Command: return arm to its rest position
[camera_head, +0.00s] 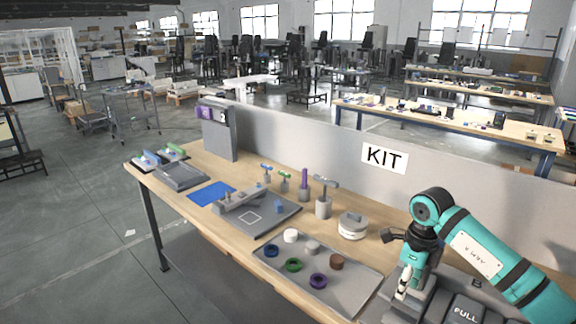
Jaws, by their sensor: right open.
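My right arm (485,258), teal and black, comes in from the lower right and bends down at the wrist. My right gripper (403,286) hangs at its end, over the right part of the workbench (228,163), beside the grey tray and above dark grey bins. It is open, and I see nothing held in it. Its fingertips are small and partly lost against the bins. My left arm and gripper are out of view.
A grey tray (345,291) holds several coloured rings and round pieces. Upright tools in holders (323,207) and a round white-grey part (352,227) stand behind it. A grey panel with a KIT sign (384,157) runs along the back. A bin marked FULL (466,311) is lower right.

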